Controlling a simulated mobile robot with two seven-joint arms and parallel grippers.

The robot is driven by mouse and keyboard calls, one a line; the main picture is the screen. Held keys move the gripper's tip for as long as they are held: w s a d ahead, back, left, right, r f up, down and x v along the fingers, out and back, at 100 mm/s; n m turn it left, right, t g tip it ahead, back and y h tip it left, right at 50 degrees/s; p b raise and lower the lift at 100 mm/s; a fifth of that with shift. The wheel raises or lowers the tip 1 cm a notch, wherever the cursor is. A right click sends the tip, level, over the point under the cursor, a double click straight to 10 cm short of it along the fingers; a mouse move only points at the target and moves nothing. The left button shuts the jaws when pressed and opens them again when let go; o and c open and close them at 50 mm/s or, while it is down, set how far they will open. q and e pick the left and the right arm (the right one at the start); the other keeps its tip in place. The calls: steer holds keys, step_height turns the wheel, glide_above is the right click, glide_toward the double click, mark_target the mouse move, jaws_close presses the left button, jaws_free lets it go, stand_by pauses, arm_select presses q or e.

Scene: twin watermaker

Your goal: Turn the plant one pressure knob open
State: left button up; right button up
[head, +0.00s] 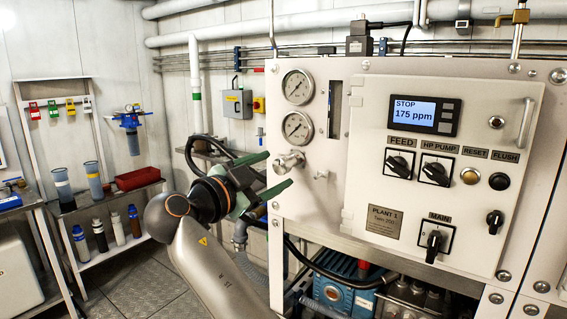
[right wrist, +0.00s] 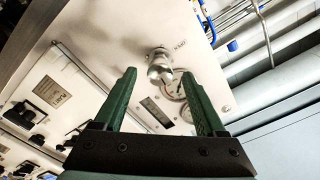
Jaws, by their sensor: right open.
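The pressure knob (head: 288,161) is a silver round knob standing out from the left side of the plant 1 panel, below two round gauges. My right gripper (head: 279,172) is open just in front of it, with one green finger above and one below. In the right wrist view the knob (right wrist: 160,66) shows between and slightly beyond the two open green fingertips (right wrist: 159,74). The fingers look apart from it, with nothing held. The knob's turn position cannot be told. My left gripper is not in view.
The upper gauge (head: 298,87) and lower gauge (head: 298,127) sit close above the knob. A small valve (head: 321,174) juts out to its right. The display (head: 424,105) reads STOP, 175 ppm. Shelves with bottles and a red bin (head: 138,178) stand at the left.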

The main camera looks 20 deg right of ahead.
mark_target(278, 168)
steer(key=shift+p+x, duration=0.3)
steer(key=shift+x, duration=2)
jaws_close()
